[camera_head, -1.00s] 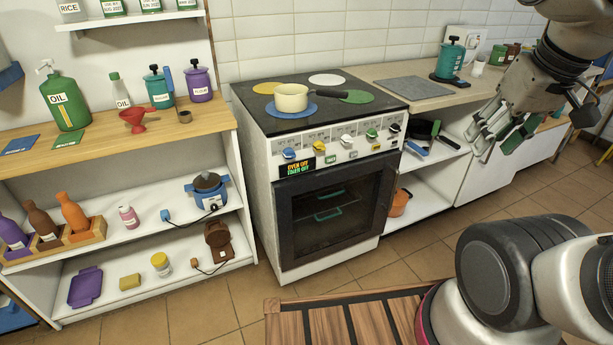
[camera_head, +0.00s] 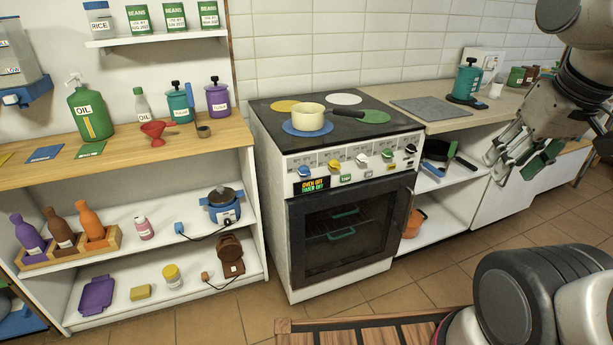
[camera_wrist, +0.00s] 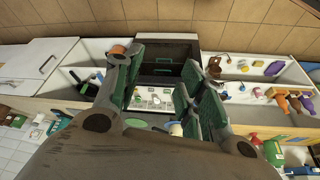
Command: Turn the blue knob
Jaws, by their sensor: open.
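The blue knob (camera_head: 304,171) is at the left end of the knob row on the front of the stove (camera_head: 340,205). Yellow, white, green and dark knobs sit to its right. My gripper (camera_head: 520,155) is open and empty, up to the right of the stove and well apart from the knob. In the wrist view, my gripper (camera_wrist: 163,85) has its green-padded fingers spread, with the stove front (camera_wrist: 165,55) showing upside down between them. The knob row shows there too, but the blue knob is too small to tell.
A cream pot (camera_head: 309,118) stands on the blue burner (camera_head: 307,129), its dark handle pointing right. A wooden counter (camera_head: 120,157) with shelves stands left of the stove. A right-hand counter (camera_head: 440,123) holds a teal canister (camera_head: 467,80). Tiled floor lies in front.

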